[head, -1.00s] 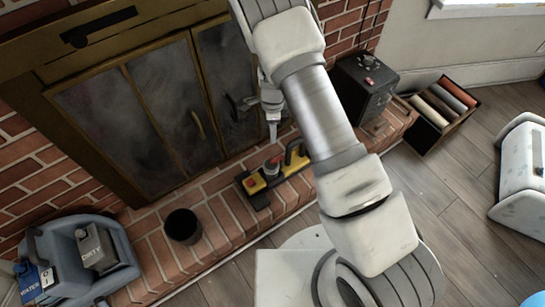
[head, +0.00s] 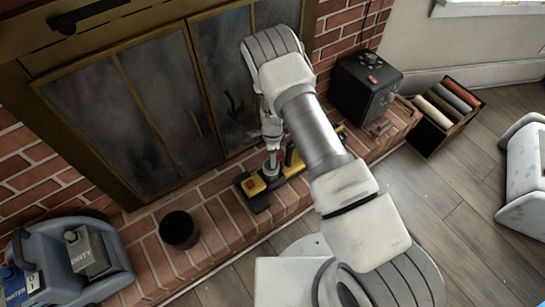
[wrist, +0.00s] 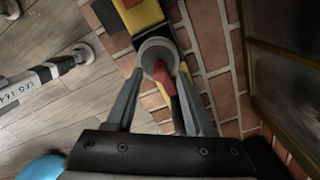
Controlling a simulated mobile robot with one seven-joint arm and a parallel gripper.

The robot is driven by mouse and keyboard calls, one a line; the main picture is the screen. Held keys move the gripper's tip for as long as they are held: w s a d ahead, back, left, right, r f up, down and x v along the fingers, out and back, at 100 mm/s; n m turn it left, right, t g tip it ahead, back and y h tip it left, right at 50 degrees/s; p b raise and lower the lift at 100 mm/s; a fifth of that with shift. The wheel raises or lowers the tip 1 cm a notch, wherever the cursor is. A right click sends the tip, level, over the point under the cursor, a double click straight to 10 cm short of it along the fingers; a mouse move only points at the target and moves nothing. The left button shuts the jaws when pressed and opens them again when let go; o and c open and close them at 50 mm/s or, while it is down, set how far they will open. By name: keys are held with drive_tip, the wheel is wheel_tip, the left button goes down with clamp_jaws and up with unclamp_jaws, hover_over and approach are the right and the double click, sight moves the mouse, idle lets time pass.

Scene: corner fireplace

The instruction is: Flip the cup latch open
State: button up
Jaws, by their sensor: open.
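A yellow and black handheld tool (head: 256,186) with a red button lies on the brick hearth in the head view. In the wrist view its yellow and black body (wrist: 143,16) runs up from a round grey cup (wrist: 153,50). A red latch (wrist: 161,75) sits on the cup. My gripper (wrist: 160,76) is open, with one finger on each side of the cup and latch. I cannot tell whether the fingers touch them. In the head view my gripper (head: 271,168) is over the middle of the tool and hides the cup; my arm covers part of the handle.
A dark round bin (head: 179,230) and a blue-grey machine (head: 75,262) with tanks stand left of the tool. The fireplace doors (head: 150,100) rise close behind. A black box (head: 366,85) and a crate of rolls (head: 445,115) stand to the right.

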clamp_jaws()
drive_tip(key=shift+s, duration=0.1)
idle(0.5)
drive_tip(key=n, duration=0.2)
drive_tip(key=s+d+n, duration=0.1)
drive_tip(key=n, duration=0.1)
drive_tip(key=shift+d+n, duration=0.15)
drive_tip(key=shift+n, duration=0.15)
drive_tip(key=shift+w+d+n+b, duration=0.1)
drive_tip(key=shift+d+n+b, duration=0.55)
drive_tip(key=shift+n, duration=1.75)
drive_tip(key=shift+d+n+b, duration=0.25)
drive_tip(key=shift+d+n, duration=0.7)
drive_tip(key=shift+n, duration=1.45)
drive_tip(key=shift+w+d+n+b, duration=0.1)
drive_tip(key=shift+d+n+b, duration=0.55)
drive_tip(key=shift+n, duration=1.75)
drive_tip(key=shift+d, duration=0.2)
